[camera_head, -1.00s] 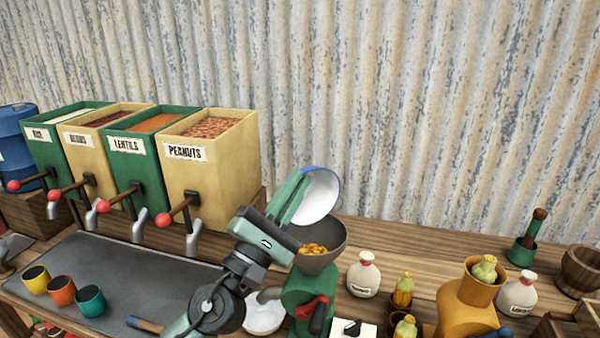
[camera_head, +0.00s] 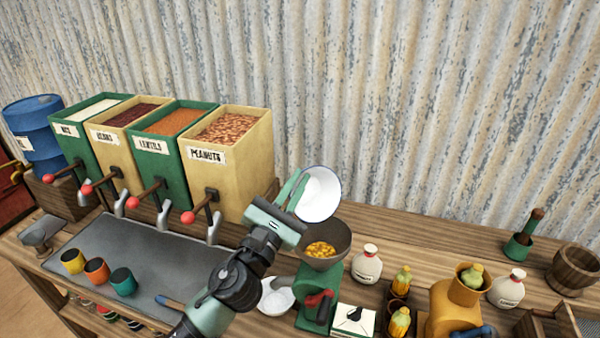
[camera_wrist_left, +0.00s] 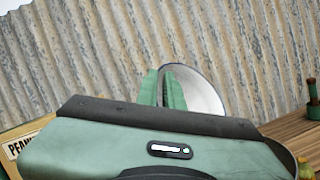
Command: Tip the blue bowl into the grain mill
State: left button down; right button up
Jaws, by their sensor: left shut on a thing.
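My left gripper (camera_head: 298,192) is shut on the blue bowl (camera_head: 321,196), with its fingers at the bowl's left side. The bowl is tilted steeply on its side, its white inside showing and looking empty. It is above the grain mill (camera_head: 314,286), apart from the hopper. The green mill has a dark round hopper (camera_head: 341,240) with yellow grain (camera_head: 320,250) inside, and a red-handled crank. In the left wrist view the bowl (camera_wrist_left: 207,88) shows beyond the green fingers (camera_wrist_left: 160,88), partly hidden by the gripper body. My right gripper is not in view.
A white dish (camera_head: 276,297) stands left of the mill. Labelled dispensers, including peanuts (camera_head: 240,165), stand at the back left. Small coloured cups (camera_head: 97,270) sit on the grey mat (camera_head: 150,255).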

pick_arm(q)
jog(key=shift+w+a+r+n+g+y+p, duration=0.15)
jog(key=shift+w+n+y+p, duration=0.3)
jog(key=shift+p, duration=0.8)
jog(key=shift+w+a+r+n+g+y+p, duration=0.15)
jog(key=shift+n+p, duration=0.5)
jog(key=shift+p, duration=0.55)
jog(key=shift+w+a+n+g+p, duration=0.2)
jog(key=shift+w+n+g+p, duration=0.1)
jog(key=shift+n, duration=0.1)
jog(key=shift+w+a+f+n+g+y, duration=0.25)
jog(key=shift+w+n+g+y, duration=0.2)
jog(key=shift+n, duration=0.35)
jog(key=w+f+n+g, duration=0.1)
jog(key=n, duration=0.1)
jog(key=w+a+f+n+g, duration=0.1)
jog(key=n+g, duration=0.1)
jog(key=w+f+n+g, duration=0.1)
jog(key=g, duration=0.1)
jog(key=shift+w+a+n+g+y, duration=0.25)
jog(key=shift+w+a+n+y, duration=0.05)
jog(key=shift+a+n+y, duration=0.1)
